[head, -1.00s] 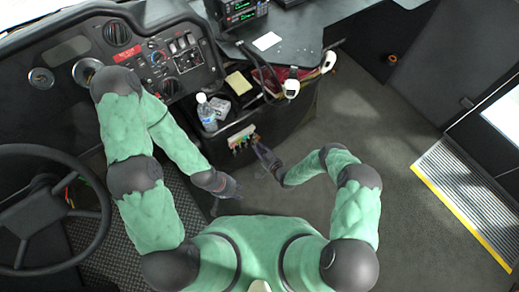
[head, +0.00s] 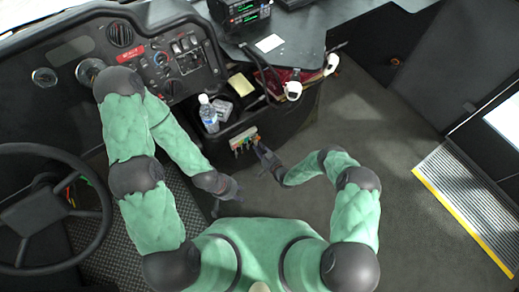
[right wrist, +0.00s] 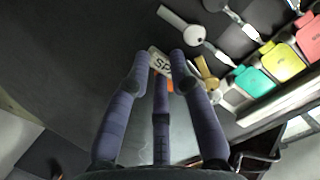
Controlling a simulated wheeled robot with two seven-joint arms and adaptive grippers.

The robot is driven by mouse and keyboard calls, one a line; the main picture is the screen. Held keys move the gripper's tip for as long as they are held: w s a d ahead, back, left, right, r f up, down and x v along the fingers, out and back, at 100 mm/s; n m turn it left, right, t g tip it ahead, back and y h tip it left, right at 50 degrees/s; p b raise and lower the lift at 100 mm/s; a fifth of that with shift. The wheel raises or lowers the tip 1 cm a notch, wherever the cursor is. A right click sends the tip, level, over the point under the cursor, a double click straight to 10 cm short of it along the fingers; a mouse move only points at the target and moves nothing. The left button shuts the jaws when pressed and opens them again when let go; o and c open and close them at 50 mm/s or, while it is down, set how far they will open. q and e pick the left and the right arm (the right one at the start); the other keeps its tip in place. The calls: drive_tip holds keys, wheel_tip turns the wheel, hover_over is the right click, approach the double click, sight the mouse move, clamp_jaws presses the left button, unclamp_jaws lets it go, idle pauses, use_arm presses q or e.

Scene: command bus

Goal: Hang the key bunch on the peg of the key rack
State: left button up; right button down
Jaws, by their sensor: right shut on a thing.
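The key rack (head: 243,138) is fixed on the front of the dark console in the head view, with several coloured tags along it. In the right wrist view a teal tag (right wrist: 252,80), a yellow tag (right wrist: 282,60) and a red tag (right wrist: 311,38) sit in a row at the right. My right gripper (head: 260,147) is just right of the rack. In the wrist view it (right wrist: 160,66) is shut on the key bunch (right wrist: 160,60), whose pale lettered tag shows between the fingers. Which nearby keys belong to it, and the free peg, I cannot tell. My left gripper (head: 236,189) is low and away; its fingers are too small to judge.
Above the rack, the console tray holds a water bottle (head: 208,114) and a yellow pad (head: 240,84). White-ended handles (head: 293,90) stick out at its right. The steering wheel (head: 45,210) is at far left. The floor right of my right arm is clear.

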drive_tip(key=shift+f, duration=0.15)
idle(0.6)
drive_tip(key=c, duration=1)
unclamp_jaws()
drive_tip(key=shift+f+v, duration=0.15)
drive_tip(key=shift+v, duration=0.55)
drive_tip(key=shift+f+v, duration=0.15)
drive_tip(key=shift+v, duration=0.5)
drive_tip(key=shift+f+v, duration=0.25)
drive_tip(key=shift+v, duration=0.9)
drive_tip(key=shift+f+v, duration=0.2)
drive_tip(key=shift+v, duration=0.9)
drive_tip(key=shift+f+v, duration=0.25)
drive_tip(key=shift+v, duration=0.9)
drive_tip(key=shift+s, duration=0.15)
